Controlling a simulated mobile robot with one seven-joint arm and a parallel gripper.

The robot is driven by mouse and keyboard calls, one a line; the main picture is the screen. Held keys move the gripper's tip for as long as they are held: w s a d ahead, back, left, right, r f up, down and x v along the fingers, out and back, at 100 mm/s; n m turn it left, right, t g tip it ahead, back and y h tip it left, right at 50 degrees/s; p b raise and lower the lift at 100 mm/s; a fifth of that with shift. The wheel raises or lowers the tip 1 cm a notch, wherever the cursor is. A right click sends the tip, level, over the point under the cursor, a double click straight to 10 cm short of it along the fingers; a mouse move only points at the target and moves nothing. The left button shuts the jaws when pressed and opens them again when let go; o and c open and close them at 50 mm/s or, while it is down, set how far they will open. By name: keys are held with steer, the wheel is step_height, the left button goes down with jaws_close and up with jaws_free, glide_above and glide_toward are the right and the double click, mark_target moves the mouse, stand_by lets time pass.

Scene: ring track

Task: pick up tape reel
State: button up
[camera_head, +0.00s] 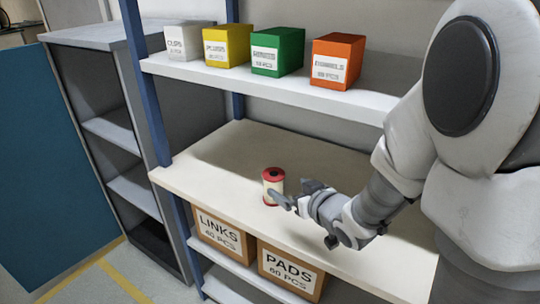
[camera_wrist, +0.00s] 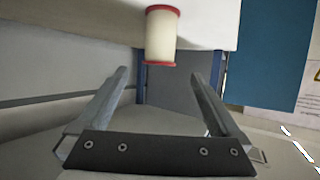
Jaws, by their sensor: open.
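The tape reel (camera_head: 273,187) has a red top and bottom rim and a pale middle. It stands upright on the middle shelf (camera_head: 240,150), near its front edge. In the wrist view the reel (camera_wrist: 161,36) appears at the upper middle, beyond and between the two fingers. My gripper (camera_head: 284,197) comes in from the right at reel height, with a fingertip overlapping the reel's lower right side in the head view. In the wrist view my gripper (camera_wrist: 163,75) is open with nothing between its fingers. I cannot tell whether a finger touches the reel.
White (camera_head: 185,42), yellow (camera_head: 227,45), green (camera_head: 278,52) and orange (camera_head: 338,60) boxes stand on the shelf above. Cardboard boxes labelled LINKS (camera_head: 222,238) and PADS (camera_head: 290,270) sit below. A grey cabinet (camera_head: 115,130) stands left. The middle shelf is otherwise clear.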

mark_target(273, 179)
steer(key=x, duration=0.3)
steer(key=p+x, duration=0.1)
steer(key=x, duration=0.7)
steer(key=shift+d+f+p, duration=0.1)
steer(key=shift+f+p, duration=0.3)
steer(key=shift+f, duration=0.05)
steer(key=shift+r, duration=0.1)
steer(key=c, duration=1.4)
